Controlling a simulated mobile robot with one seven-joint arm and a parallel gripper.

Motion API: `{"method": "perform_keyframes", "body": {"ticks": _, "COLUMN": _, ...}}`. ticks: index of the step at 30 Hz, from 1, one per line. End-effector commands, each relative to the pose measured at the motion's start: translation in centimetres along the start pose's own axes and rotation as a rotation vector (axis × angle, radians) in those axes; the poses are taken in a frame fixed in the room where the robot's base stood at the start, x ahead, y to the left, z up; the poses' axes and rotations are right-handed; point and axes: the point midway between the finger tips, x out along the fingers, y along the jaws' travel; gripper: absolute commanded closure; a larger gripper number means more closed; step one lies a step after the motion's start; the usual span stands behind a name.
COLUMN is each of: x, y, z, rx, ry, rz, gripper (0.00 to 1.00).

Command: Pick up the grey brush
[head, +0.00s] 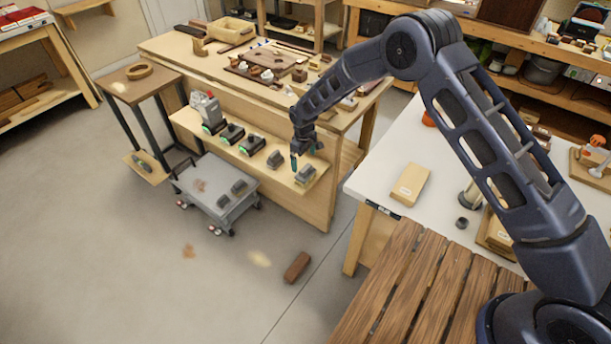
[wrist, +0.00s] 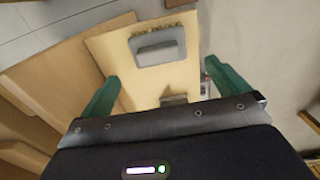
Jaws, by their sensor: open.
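A grey brush (wrist: 158,47) with a brown bristle edge lies near the end of a light wooden shelf (wrist: 135,85) in the wrist view. In the head view the grey block at the shelf's right end (head: 305,175) appears to be this brush. My gripper (head: 296,163) is just left of it and above the shelf. In the wrist view my green fingers (wrist: 165,90) are spread apart with nothing between them that I can see touching. The brush lies ahead of the fingertips, and a gap shows between.
The workbench top (head: 165,42) stands above and behind the shelf. A grey cart (head: 205,205) is below left.

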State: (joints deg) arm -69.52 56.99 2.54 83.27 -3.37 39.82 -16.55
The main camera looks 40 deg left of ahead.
Motion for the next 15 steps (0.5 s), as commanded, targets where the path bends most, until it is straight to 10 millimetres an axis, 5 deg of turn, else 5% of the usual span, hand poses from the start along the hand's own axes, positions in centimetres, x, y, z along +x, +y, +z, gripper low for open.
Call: {"method": "perform_keyframes", "body": {"ticks": 15, "x": 5.1, "y": 0.1, "z": 0.6, "rx": 0.001, "ry": -0.002, "rz": -0.001, "gripper": 0.00}}
